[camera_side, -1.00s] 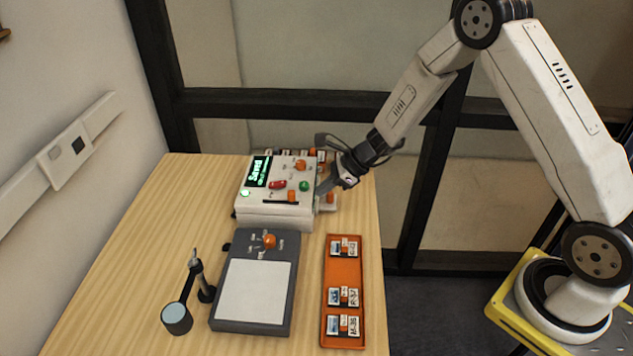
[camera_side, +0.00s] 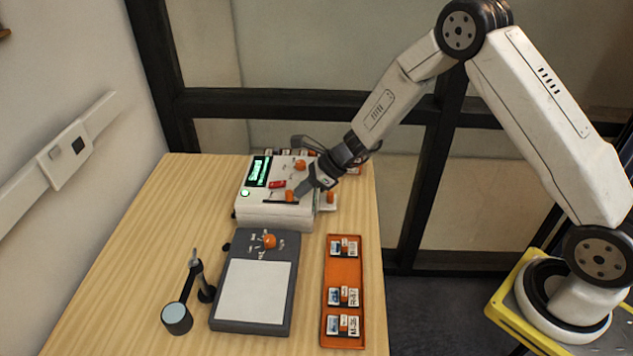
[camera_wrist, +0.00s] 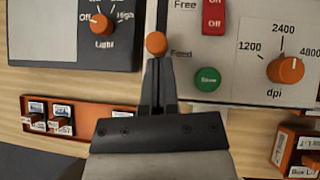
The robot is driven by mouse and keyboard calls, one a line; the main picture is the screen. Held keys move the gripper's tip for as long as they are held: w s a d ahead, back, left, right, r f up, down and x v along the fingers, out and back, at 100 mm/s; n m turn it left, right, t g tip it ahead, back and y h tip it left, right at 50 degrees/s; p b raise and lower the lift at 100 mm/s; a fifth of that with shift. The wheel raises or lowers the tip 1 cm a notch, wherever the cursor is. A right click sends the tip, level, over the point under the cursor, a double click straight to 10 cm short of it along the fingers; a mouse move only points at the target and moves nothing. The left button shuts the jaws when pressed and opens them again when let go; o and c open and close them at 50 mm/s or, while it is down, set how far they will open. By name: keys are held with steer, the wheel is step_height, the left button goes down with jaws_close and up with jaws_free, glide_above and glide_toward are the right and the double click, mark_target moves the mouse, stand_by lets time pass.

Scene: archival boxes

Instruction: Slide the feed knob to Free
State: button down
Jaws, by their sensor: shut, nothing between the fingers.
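The feed knob (camera_wrist: 156,42) is a round orange knob by the white machine's edge in the wrist view. The Feed label (camera_wrist: 181,53) is beside it, and the Free label (camera_wrist: 185,5) is farther up. In the side view the orange knob (camera_side: 290,196) sits on the front part of the white machine (camera_side: 275,214). My gripper (camera_wrist: 157,62) is shut and empty, its fingertips right at the knob's lower side in the wrist view; I cannot tell whether they touch. In the side view my gripper (camera_side: 302,188) is low over the machine beside the knob.
Close by are a green Save button (camera_wrist: 207,79), a red switch (camera_wrist: 215,15) and the dpi knob (camera_wrist: 285,70). A grey light pad (camera_side: 222,300), a magnifier (camera_side: 177,318) and an orange tray (camera_side: 343,272) with labelled pieces stand in front. The table's left side is clear.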

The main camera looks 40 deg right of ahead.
steer(key=shift+w+a, duration=1.85)
steer(key=shift+w, duration=0.05)
steer(key=shift+r, duration=0.1)
steer(key=shift+s+d, duration=0.35)
steer(key=shift+d, duration=0.1)
steer(key=s+d, duration=0.2)
steer(key=shift+d, duration=0.4)
steer(key=v, duration=0.9)
steer(key=shift+s+r, duration=0.15)
steer(key=shift+r, duration=0.1)
steer(key=shift+d, duration=0.15)
